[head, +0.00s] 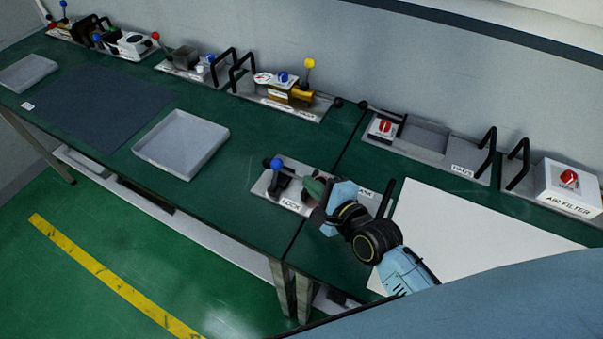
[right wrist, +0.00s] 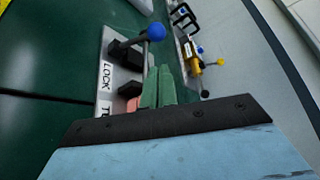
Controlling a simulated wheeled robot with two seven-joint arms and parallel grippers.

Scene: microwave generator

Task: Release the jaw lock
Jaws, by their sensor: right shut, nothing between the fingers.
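The jaw lock is a lever with a blue ball knob (head: 276,164) on a black block, on a grey plate (head: 262,186) labelled LOCK. It stands near the front edge of the green bench. In the right wrist view the blue knob (right wrist: 156,32) sits at the end of its lever, beyond my fingers. My right gripper (head: 312,186) is shut and empty, with green fingertips just right of the lever. The fingertips also show in the right wrist view (right wrist: 158,84), apart from the knob. The gripper hides the right part of the plate. My left gripper is out of view.
A white sheet (head: 470,230) lies to the right. An empty grey tray (head: 184,145) and a dark mat (head: 95,105) lie to the left. Fixtures with black handles line the wall, including the yellow-knobbed unit (head: 290,90) and the AIR FILTER box (head: 568,188).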

